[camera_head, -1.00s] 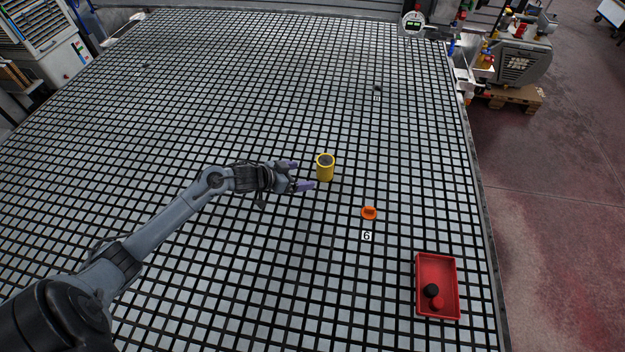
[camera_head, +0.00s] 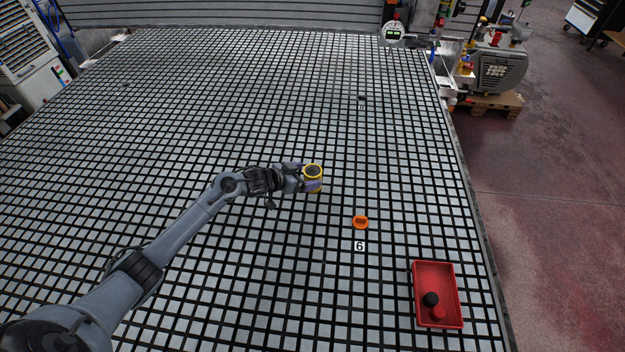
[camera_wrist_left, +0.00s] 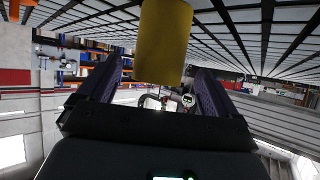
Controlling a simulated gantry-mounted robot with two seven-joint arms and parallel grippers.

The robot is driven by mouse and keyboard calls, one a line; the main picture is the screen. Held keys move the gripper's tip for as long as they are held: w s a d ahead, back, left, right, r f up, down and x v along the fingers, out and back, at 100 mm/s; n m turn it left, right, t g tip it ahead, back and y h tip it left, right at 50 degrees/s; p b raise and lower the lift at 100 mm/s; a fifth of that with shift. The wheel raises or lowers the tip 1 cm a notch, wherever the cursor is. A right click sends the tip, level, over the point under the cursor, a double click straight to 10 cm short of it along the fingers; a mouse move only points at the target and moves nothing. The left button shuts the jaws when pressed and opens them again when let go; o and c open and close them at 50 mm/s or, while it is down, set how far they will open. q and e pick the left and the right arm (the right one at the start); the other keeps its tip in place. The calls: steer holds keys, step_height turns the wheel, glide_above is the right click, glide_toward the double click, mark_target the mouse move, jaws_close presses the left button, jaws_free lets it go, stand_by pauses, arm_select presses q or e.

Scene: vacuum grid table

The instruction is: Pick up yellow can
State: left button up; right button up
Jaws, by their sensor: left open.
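The yellow can (camera_head: 318,188) stands upright on the grid table, near the middle of the head view, with a dark top inside its yellow rim. My left gripper (camera_head: 308,175) is open at the can, with one finger on its far side and one on its near side. In the left wrist view the can (camera_wrist_left: 162,40) appears between the two purple fingers (camera_wrist_left: 155,85), with a gap on either side. My right gripper is not in view.
An orange piece (camera_head: 360,222) lies right of the can beside a label "6" (camera_head: 359,246). A red tray (camera_head: 423,268) with a black and a red object stands at the lower right, near the table edge. The grid table (camera_head: 200,110) is largely clear.

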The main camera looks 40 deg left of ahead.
mark_target(313, 174)
arm_select(q)
steer(key=shift+b+x, duration=0.3)
steer(key=shift+x, duration=1.6)
steer(key=c, duration=1.2)
steer(key=shift+r, duration=0.1)
